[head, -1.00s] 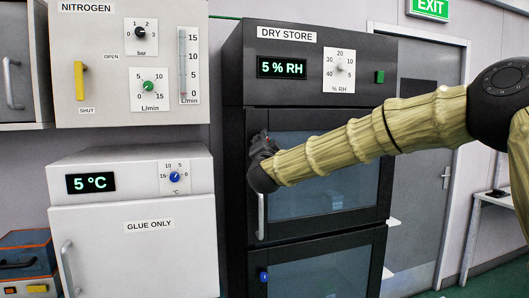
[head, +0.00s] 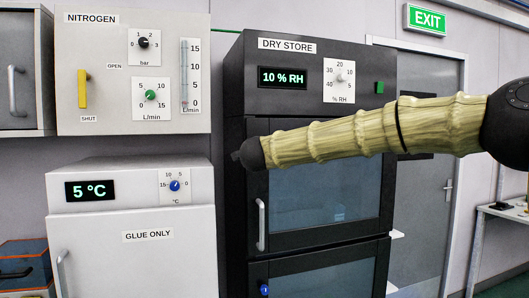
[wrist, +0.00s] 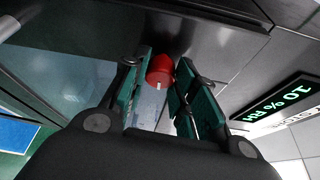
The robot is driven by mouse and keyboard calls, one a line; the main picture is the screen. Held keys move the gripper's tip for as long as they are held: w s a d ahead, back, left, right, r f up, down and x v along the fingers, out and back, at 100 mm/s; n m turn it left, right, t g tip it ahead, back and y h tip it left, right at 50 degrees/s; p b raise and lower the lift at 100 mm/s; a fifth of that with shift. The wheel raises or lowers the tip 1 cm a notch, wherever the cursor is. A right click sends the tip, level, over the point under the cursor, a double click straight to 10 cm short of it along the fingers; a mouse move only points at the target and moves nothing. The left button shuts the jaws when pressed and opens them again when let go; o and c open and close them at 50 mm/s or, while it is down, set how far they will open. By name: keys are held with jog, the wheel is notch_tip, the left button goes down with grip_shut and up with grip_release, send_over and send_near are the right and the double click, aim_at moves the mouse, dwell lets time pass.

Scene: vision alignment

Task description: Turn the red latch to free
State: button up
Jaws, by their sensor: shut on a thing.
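The red latch (wrist: 160,68) is a round red knob with a white mark, on the dark front of the dry store cabinet (head: 300,130). In the wrist view it sits between the two green-and-black fingers of my gripper (wrist: 162,72), which is shut on it. In the head view my gripper (head: 243,156) is at the upper left edge of the cabinet's upper glass door, and the latch is hidden behind my arm. The dry store display (head: 283,77) reads 10 % RH, and it also shows in the wrist view (wrist: 285,98).
A door handle (head: 261,224) hangs below my gripper. A blue latch (head: 264,289) is on the lower door. The white GLUE ONLY cabinet (head: 135,265) and the nitrogen panel (head: 110,95) stand to the left. A humidity dial (head: 340,80) is above.

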jog(key=shift+m, duration=0.4)
dwell(0.3)
jog(key=o, duration=1)
jog(key=shift+s, duration=0.1)
jog(key=s, duration=0.7)
jog(key=s+r, duration=0.1)
jog(key=s, duration=0.3)
jog(key=shift+s+a, duration=0.3)
jog(key=shift+a, duration=0.1)
jog(key=shift+f, duration=0.1)
